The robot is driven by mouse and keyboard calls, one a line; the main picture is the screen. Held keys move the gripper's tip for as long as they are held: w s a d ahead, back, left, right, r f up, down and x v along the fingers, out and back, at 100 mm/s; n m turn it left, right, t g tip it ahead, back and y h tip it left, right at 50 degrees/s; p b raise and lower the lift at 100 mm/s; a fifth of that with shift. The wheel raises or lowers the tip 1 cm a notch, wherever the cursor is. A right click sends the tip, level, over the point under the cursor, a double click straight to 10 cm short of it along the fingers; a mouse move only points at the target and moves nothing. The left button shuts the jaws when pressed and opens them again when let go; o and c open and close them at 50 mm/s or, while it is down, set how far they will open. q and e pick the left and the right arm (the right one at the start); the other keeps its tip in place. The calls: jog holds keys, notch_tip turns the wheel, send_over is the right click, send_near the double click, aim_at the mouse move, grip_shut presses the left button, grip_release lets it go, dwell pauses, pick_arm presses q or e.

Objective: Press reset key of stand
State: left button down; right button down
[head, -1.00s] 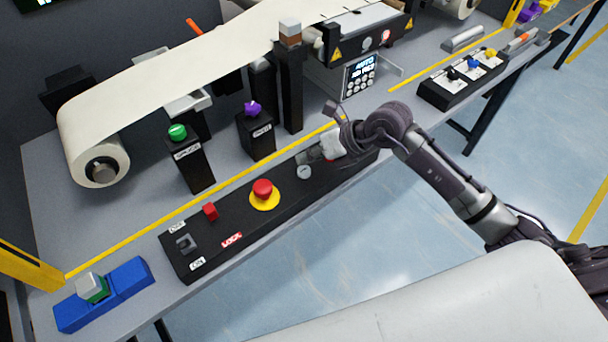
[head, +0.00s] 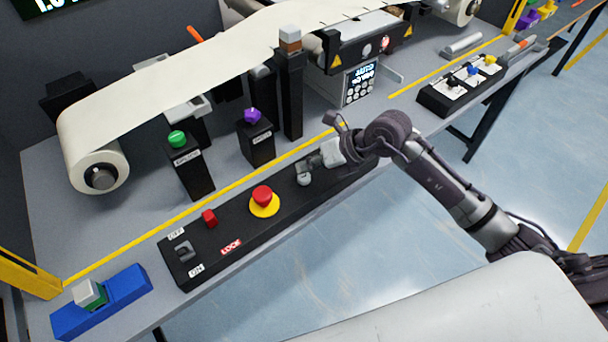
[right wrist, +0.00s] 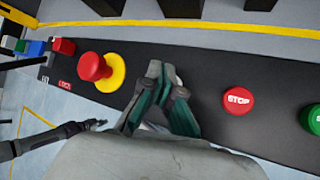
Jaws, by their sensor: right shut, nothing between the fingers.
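The stand is a black control box (head: 222,262) along the table's front edge. It carries a grey switch, a small red button (head: 209,218) and a red mushroom button (head: 263,195) on a yellow disc. A small grey round key (head: 304,180) sits right of the mushroom button; I cannot read a reset label. My right gripper (head: 305,168) is shut and empty, low over the box by this grey key. In the right wrist view its fingertips (right wrist: 159,70) lie between the mushroom button and a red STOP button (right wrist: 238,99). Contact cannot be told. My left gripper (right wrist: 95,125) appears small there.
Posts with a green button (head: 177,139) and a purple button (head: 252,115) stand behind the box. A paper roll (head: 95,160) is at the left. A blue block (head: 125,288) lies front left. A black switch panel (head: 435,101) is at the right.

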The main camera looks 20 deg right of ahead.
aim_at(307, 177)
jog(key=shift+f, duration=0.1)
dwell(0.4)
jog(key=shift+f+b, duration=0.3)
jog(key=shift+f+b, duration=0.4)
jog(key=shift+f, duration=0.15)
dwell(0.6)
jog(key=shift+r+p, duration=0.75)
jog(key=shift+r, duration=0.15)
notch_tip(307, 177, up, 5)
jog(key=p, duration=0.4)
jog(key=shift+r, duration=0.1)
dwell(0.4)
